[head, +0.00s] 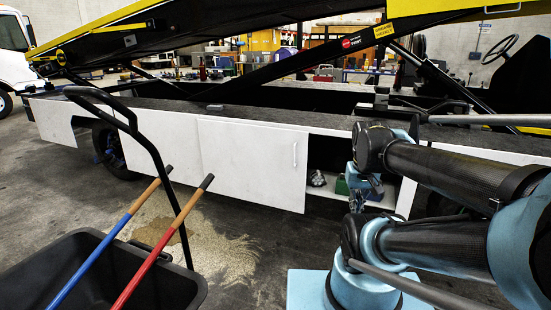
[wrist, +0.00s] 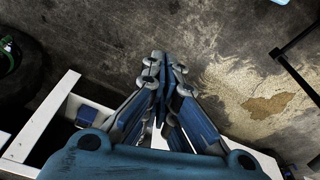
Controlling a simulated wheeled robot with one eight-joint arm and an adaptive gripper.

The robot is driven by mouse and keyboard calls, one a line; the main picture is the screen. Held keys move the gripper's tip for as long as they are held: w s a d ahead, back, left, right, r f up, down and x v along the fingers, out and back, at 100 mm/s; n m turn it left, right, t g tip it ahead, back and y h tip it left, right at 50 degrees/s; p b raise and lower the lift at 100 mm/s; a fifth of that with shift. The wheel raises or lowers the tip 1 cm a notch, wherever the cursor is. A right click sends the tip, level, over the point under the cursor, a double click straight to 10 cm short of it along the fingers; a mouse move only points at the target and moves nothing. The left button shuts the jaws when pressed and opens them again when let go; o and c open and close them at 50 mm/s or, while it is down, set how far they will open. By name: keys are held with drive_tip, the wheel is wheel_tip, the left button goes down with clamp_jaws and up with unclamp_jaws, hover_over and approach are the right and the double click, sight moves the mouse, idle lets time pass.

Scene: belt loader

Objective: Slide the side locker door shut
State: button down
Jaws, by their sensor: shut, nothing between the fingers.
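The side locker door (head: 253,163) is a white panel on the side of the belt loader, with a small upright handle (head: 294,154) near its right edge. To its right the locker opening (head: 325,158) stands uncovered, with items inside. My gripper (head: 359,201) is in front of this opening, right of the door and handle and apart from the handle. In the wrist view my gripper (wrist: 162,68) is shut and empty, with grey floor beyond its fingertips. My arm hides the right part of the opening.
A black bin (head: 150,275) with a blue-handled and a red-handled tool stands at the front left. A black bent rail (head: 150,150) rises beside it. A stain (head: 215,250) marks the floor. Inside the locker are a round light-coloured item (head: 317,179) and a green item (head: 341,187).

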drive_tip(key=w+a+r+h, duration=0.1)
drive_tip(key=w+r, duration=0.4)
drive_tip(key=w, duration=0.5)
drive_tip(key=w+a+r+m+h, duration=0.15)
drive_tip(key=w+r, duration=0.35)
drive_tip(key=w, duration=0.5)
drive_tip(key=w+a+r+n, duration=0.1)
drive_tip(key=w+r, duration=0.4)
drive_tip(key=w, duration=0.5)
drive_tip(key=w+a+f+m+h, duration=0.1)
drive_tip(key=w+a, duration=0.3)
drive_tip(key=w, duration=0.6)
drive_tip(key=w+a+f, duration=0.1)
drive_tip(key=w+a, duration=0.4)
drive_tip(key=w, duration=0.4)
drive_tip(key=w+a+f+h, duration=0.1)
drive_tip(key=w+a+f, duration=0.45)
drive_tip(key=w, duration=0.45)
drive_tip(key=m+t+h, duration=0.1)
drive_tip(key=t+h, duration=0.1)
approach(289, 152)
drive_tip(key=shift+y, duration=0.25)
drive_tip(key=f, duration=0.2)
drive_tip(key=d+f, duration=0.1)
drive_tip(key=f, duration=0.3)
drive_tip(key=shift+d+f, duration=0.1)
drive_tip(key=shift+d, duration=0.2)
drive_tip(key=shift+s+d, duration=0.25)
drive_tip(key=shift+d, duration=1.65)
